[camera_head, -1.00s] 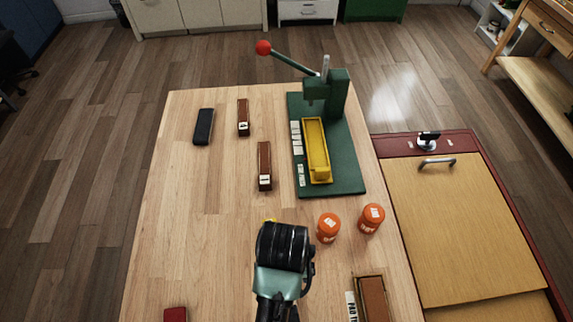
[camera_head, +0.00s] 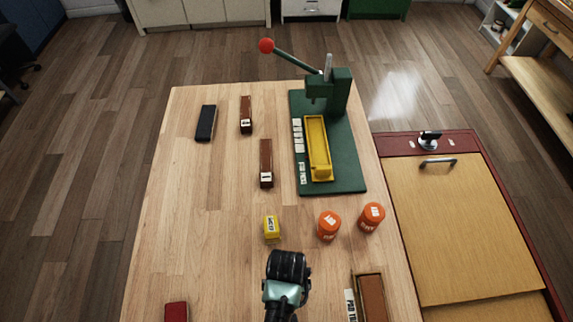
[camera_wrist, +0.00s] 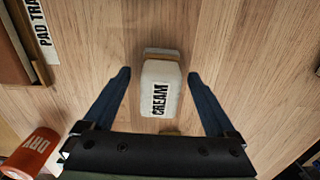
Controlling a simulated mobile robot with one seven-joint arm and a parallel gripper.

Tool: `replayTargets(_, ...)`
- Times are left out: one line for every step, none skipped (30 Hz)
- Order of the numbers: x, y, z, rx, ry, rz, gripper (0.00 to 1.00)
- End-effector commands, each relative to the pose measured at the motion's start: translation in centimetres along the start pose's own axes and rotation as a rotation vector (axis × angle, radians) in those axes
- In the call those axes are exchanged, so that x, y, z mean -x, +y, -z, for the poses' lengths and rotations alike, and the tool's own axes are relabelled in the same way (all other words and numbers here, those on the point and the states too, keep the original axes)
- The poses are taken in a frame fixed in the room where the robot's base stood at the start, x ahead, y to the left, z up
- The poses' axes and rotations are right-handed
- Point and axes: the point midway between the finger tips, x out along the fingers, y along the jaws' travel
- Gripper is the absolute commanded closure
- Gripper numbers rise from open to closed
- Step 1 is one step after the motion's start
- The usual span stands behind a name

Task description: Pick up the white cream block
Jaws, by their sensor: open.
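The white cream block (camera_wrist: 161,87) shows in the wrist view, pale with a black CREAM label and a brown strip at its far end. My gripper (camera_wrist: 158,76) is open, with one dark finger on each side of the block in the picture. Gaps show between the block and both fingers. I cannot tell how far the fingertips are above the table. In the head view my gripper (camera_head: 287,268) is seen from above at the front middle of the table, and the white block is hidden there.
A yellow block (camera_head: 271,229) stands just beyond my gripper. Two orange jars (camera_head: 329,225) (camera_head: 371,217) are to its right. A brown tray (camera_head: 371,297) lies right, a red block (camera_head: 176,312) left. A green press (camera_head: 345,150) stands farther back. Bare wood lies to the left.

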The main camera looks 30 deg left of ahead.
Motion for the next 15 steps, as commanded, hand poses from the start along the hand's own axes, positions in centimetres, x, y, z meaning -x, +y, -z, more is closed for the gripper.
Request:
replayTargets(-0.39, -0.01, 0.00, 0.000, -0.001, 0.000, 0.09)
replayTargets(-0.55, -0.01, 0.00, 0.000, -0.001, 0.000, 0.09)
replayTargets(-0.69, 0.00, 0.02, 0.000, 0.000, 0.000, 0.09)
replayTargets(-0.74, 0.00, 0.04, 0.000, 0.001, 0.000, 0.09)
replayTargets(-0.76, 0.01, 0.05, 0.000, 0.002, 0.000, 0.09)
replayTargets(-0.77, 0.01, 0.05, 0.000, 0.002, 0.000, 0.09)
replayTargets(-0.76, 0.02, 0.05, -0.001, 0.002, 0.000, 0.09)
replayTargets(-0.75, 0.02, 0.05, -0.001, 0.002, 0.000, 0.09)
replayTargets(-0.75, 0.01, 0.05, -0.001, 0.002, 0.000, 0.09)
replayTargets(-0.74, 0.01, 0.05, -0.001, 0.002, 0.000, 0.09)
replayTargets(-0.74, 0.01, 0.04, -0.001, 0.002, 0.000, 0.14)
replayTargets(-0.74, 0.01, 0.04, -0.001, 0.002, 0.000, 0.21)
replayTargets(-0.73, 0.01, 0.04, -0.001, 0.002, 0.000, 0.27)
replayTargets(-0.73, 0.01, 0.04, -0.001, 0.001, 0.000, 0.32)
replayTargets(-0.73, 0.01, 0.03, -0.001, 0.001, 0.000, 0.39)
